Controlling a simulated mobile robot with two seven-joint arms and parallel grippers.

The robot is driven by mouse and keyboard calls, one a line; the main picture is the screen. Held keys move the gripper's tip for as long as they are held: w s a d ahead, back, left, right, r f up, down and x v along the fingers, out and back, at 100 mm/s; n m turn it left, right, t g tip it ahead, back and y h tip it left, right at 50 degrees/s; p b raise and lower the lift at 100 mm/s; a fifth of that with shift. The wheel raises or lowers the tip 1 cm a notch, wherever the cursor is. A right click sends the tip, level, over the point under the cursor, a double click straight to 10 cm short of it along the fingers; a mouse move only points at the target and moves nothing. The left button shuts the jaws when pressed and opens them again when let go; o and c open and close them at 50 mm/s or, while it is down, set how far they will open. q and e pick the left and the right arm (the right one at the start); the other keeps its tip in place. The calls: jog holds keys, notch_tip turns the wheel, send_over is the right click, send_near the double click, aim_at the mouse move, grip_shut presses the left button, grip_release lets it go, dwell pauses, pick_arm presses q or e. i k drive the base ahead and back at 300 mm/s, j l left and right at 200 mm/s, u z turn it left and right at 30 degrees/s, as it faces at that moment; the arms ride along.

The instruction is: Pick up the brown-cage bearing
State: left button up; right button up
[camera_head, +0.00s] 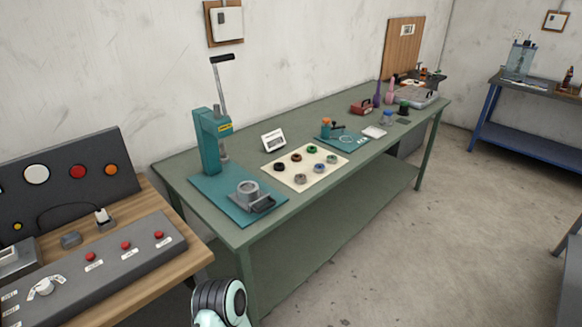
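Several small bearings lie in two rows on a cream mat (307,162) on the green workbench. The one in the middle of the back row looks reddish brown and seems to be the brown-cage bearing (296,157). A near-black bearing (280,167) is to its left and a green one (312,149) to its right. The front row holds a greyish one (300,178), a bluish one (320,168) and a dull olive one (331,159). They are small, so cage colours are hard to tell. Neither of my grippers is in view.
A teal lever press (210,140) stands left of the mat on the green workbench (235,226), with a grey round fixture (248,193) in front. A small white sign (273,140) stands behind the mat. A control console (100,262) is at the left. Floor at the right is clear.

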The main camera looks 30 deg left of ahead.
aim_at(300, 178)
jog(key=i+l+u, duration=0.1)
jog(key=i+u, duration=0.2)
jog(key=u, duration=0.15)
jog(key=i+l+u, duration=0.2)
jog(key=u, duration=0.25)
jog(key=i+l+u, duration=0.3)
jog(key=u, duration=0.15)
jog(key=i+l+u, duration=0.15)
jog(key=l+u, duration=0.3)
jog(key=i+l+u, duration=0.15)
jog(key=l+u, duration=0.3)
jog(key=j, duration=0.1)
